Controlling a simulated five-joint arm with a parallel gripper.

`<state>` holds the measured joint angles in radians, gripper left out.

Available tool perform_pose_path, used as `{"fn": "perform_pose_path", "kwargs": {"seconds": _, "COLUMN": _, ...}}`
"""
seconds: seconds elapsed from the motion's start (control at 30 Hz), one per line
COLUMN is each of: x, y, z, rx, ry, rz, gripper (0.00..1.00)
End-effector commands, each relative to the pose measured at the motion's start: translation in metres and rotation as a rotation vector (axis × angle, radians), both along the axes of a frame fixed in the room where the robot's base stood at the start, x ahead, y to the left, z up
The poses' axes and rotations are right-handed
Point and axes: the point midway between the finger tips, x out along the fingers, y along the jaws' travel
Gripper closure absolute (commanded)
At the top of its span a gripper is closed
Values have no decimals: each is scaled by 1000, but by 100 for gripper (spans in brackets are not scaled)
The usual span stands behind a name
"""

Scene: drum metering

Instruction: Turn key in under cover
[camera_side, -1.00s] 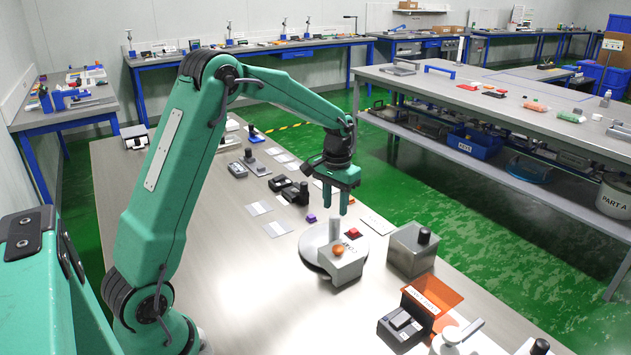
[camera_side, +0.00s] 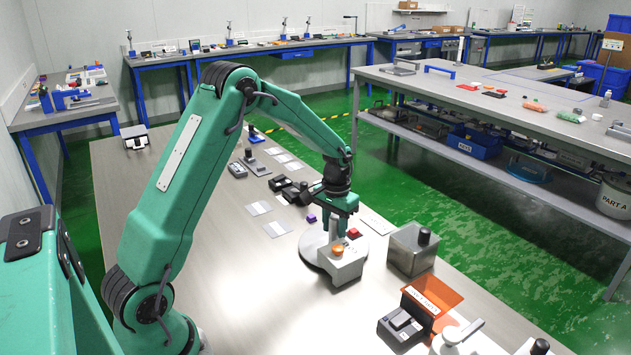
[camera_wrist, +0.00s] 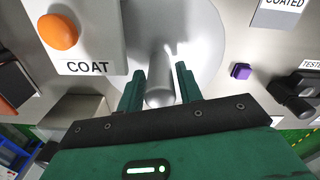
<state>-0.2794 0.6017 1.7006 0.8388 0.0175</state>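My gripper (camera_side: 334,236) points down over a round pale disc (camera_side: 309,258). In the wrist view its fingers (camera_wrist: 158,72) stand apart on both sides of an upright grey post (camera_wrist: 160,92); a firm grip is not evident. The grey COAT box (camera_wrist: 105,28) with an orange knob (camera_wrist: 58,32) stands close beside them. An orange cover (camera_side: 435,293) with a white label stands raised at the front right, beside a dark grey device (camera_side: 401,327). Its label is too small to read. I cannot make out a key in either view.
A grey open box (camera_side: 405,256) with a black knob stands right of the disc. Black devices (camera_side: 295,192) sit behind. The bench's left front is clear.

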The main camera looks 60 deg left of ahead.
Motion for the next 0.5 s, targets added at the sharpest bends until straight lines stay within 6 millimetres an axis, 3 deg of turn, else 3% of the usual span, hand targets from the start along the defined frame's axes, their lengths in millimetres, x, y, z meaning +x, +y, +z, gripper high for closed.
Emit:
{"fn": "perform_pose_path", "kwargs": {"seconds": 0.03, "x": 0, "y": 0, "z": 0, "rx": 0, "ry": 0, "rz": 0, "gripper": 65}}
{"fn": "perform_pose_path", "kwargs": {"seconds": 0.2, "x": 0, "y": 0, "z": 0, "rx": 0, "ry": 0, "rz": 0, "gripper": 98}}
{"fn": "perform_pose_path", "kwargs": {"seconds": 0.5, "x": 0, "y": 0, "z": 0, "rx": 0, "ry": 0, "rz": -5, "gripper": 100}}
